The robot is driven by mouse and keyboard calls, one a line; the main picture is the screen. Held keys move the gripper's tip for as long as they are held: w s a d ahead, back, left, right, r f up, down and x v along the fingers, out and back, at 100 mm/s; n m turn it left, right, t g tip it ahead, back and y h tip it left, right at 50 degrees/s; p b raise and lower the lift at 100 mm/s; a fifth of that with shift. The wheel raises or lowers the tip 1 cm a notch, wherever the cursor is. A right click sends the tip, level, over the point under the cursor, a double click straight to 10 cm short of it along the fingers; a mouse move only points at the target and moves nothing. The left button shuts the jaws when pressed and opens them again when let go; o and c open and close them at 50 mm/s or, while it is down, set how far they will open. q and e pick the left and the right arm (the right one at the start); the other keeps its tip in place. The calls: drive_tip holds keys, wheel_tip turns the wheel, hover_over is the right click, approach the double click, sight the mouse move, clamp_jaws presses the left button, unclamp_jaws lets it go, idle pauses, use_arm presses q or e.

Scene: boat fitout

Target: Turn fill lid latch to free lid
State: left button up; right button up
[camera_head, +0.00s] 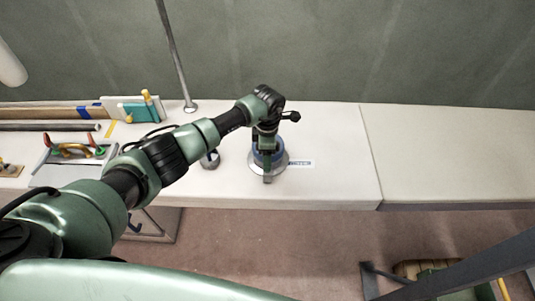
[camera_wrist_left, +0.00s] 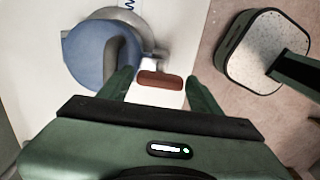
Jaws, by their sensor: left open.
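The blue round fill lid (camera_wrist_left: 85,52) with a grey curved handle (camera_wrist_left: 124,52) lies in a pale metal ring on the white bench. In the head view the lid (camera_head: 262,158) shows partly under my wrist, beside a small printed label (camera_head: 301,163). A red-brown latch piece (camera_wrist_left: 160,80) sits at the lid's edge. My left gripper (camera_wrist_left: 162,82) is open, pointing down, with the latch in the gap between its two fingertips; I cannot tell whether they touch it. The latch is not clear in the head view. My right gripper is not in view.
A small round fitting (camera_head: 210,159) stands left of the lid. A metal pole (camera_head: 176,55) rises from the bench behind. Tools and a tray (camera_head: 75,152) lie at the left. The bench right of the label is clear. A seam (camera_head: 370,155) crosses it.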

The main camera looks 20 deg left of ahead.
use_arm(q)
drive_tip(key=c, duration=1.1)
drive_tip(key=shift+n, duration=0.4)
drive_tip(key=n+b, duration=0.1)
drive_tip(key=n, duration=0.2)
drive_tip(key=shift+b, duration=0.35)
drive_tip(key=n+b, duration=0.1)
drive_tip(key=n, duration=0.3)
drive_tip(key=shift+n, duration=0.3)
drive_tip(key=n+b, duration=0.1)
drive_tip(key=n, duration=0.3)
drive_tip(key=shift+r, duration=0.1)
drive_tip(key=shift+n, duration=2.5)
